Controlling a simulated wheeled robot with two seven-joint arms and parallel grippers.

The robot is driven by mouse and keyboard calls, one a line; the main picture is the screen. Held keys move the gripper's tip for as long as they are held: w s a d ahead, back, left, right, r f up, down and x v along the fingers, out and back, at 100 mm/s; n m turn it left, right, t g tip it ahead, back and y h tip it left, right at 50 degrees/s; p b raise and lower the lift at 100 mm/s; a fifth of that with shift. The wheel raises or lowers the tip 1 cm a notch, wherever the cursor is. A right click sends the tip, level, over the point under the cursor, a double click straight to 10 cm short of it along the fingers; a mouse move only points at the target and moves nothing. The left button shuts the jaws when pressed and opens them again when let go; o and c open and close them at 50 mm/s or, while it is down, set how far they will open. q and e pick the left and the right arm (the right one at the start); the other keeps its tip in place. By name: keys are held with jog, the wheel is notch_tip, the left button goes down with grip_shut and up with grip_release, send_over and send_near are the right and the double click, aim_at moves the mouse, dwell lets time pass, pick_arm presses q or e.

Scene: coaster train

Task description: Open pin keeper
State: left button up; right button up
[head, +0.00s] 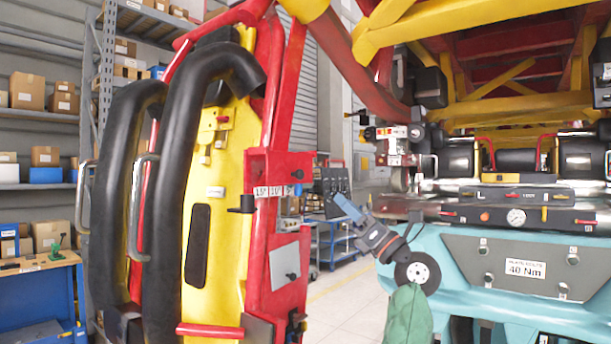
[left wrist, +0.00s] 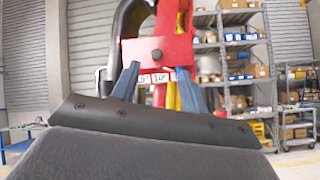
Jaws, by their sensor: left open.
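I cannot tell for certain which part is the pin keeper. A red bracket (head: 277,163) with a dark round knob (head: 297,174) and a strip of small number labels (head: 275,191) sits on the red post beside the yellow seat back. In the left wrist view the bracket (left wrist: 172,48) and its knob (left wrist: 156,54) lie ahead, beyond the fingertips. My left gripper (head: 338,203) points its blue fingers toward the post from the right, apparently apart from it. In the left wrist view the fingers of my left gripper (left wrist: 157,72) are spread, with nothing held between them. My right gripper is not in view.
Black padded restraints (head: 185,190) and a yellow seat back (head: 228,140) stand left of the post. A teal chassis (head: 500,275) with a 40 Nm label (head: 525,268) fills the right. Shelves with boxes (head: 40,95) stand behind. Open floor shows between seat and chassis.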

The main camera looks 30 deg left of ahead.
aim_at(302, 174)
pick_arm(q)
jog(key=a+r+n+h+p, duration=0.1)
jog(key=a+r+h, duration=0.1)
jog(key=a, duration=0.1)
jog(key=a+r+n+h+p, duration=0.1)
jog(key=a+r+h, duration=0.1)
jog(key=a+h, duration=0.1)
jog(key=a+r+n+g+h+p, duration=0.1)
jog(key=a+r+n+h, duration=0.1)
jog(key=a, duration=0.3)
jog(key=shift+a+r+h+p, duration=0.2)
jog(key=shift+r+h+p, duration=0.1)
jog(key=shift+r, duration=0.2)
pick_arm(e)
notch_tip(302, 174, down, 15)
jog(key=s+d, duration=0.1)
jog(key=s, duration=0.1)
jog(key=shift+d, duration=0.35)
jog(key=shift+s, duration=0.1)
pick_arm(q)
grip_shut()
